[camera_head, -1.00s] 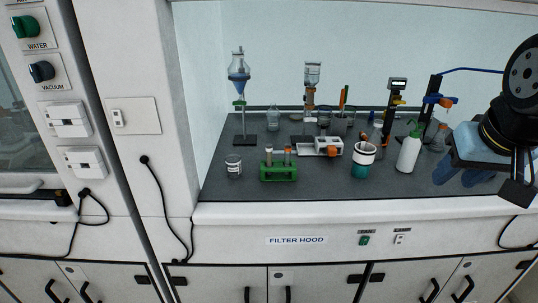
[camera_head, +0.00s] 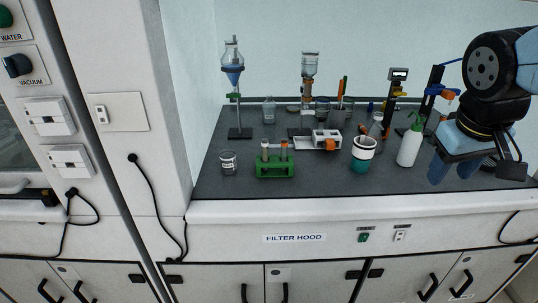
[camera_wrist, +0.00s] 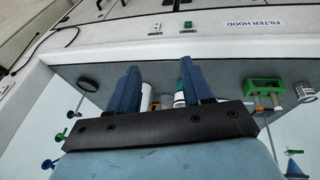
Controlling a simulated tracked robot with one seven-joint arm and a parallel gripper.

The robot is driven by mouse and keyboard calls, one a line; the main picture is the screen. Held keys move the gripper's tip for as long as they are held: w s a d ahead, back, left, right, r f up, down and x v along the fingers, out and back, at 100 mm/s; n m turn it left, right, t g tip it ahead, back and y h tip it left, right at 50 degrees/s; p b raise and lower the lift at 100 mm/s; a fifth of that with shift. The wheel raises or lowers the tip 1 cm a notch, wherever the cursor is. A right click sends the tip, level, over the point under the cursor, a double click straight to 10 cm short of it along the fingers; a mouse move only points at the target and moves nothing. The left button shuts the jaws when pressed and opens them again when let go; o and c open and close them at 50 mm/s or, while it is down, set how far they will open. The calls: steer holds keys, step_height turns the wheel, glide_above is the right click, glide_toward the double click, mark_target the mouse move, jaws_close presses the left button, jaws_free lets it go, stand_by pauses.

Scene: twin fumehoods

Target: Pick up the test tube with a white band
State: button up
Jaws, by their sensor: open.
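A green rack (camera_head: 275,171) stands near the front of the hood's worktop, with two test tubes upright in it. The left tube (camera_head: 265,147) looks pale near its top; the right tube (camera_head: 284,147) looks orange-brown. The white band is too small to make out for certain. The rack also shows upside down in the wrist view (camera_wrist: 264,86), to the right of my fingers. My gripper (camera_head: 452,172) is at the right of the head view, open and empty, well to the right of the rack. Its blue fingers stand apart in the wrist view (camera_wrist: 160,75).
A beaker (camera_head: 229,162) stands left of the rack. A white-and-teal container (camera_head: 363,154) and a white squeeze bottle (camera_head: 410,146) stand between the rack and my gripper. Stands with glassware, including a blue-filled funnel (camera_head: 232,75), are behind. The worktop's front strip is mostly clear.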

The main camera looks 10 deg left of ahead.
steer(key=w+a+f+n+g+h, duration=0.1)
steer(key=w+a+f+n+h, duration=0.4)
steer(key=w+n, duration=0.35)
steer(key=n+t+y, duration=0.3)
steer(key=n+t, duration=1.2)
steer(key=n, duration=0.8)
glide_toward(264, 156)
steer(key=shift+s+d+m, duration=0.1)
steer(key=shift+s+m, duration=0.15)
steer(key=shift+s, duration=0.95)
steer(key=shift+w+a+f+y, duration=0.1)
steer(key=shift+a+f+y, duration=0.1)
steer(key=shift+y, duration=0.1)
steer(key=w, duration=0.4)
steer(key=w+d, duration=0.1)
steer(key=w, duration=0.4)
steer(key=w+d, duration=0.1)
steer(key=w, duration=0.3)
steer(key=shift+w+r, duration=0.15)
steer(key=shift+r, duration=0.05)
jaws_close()
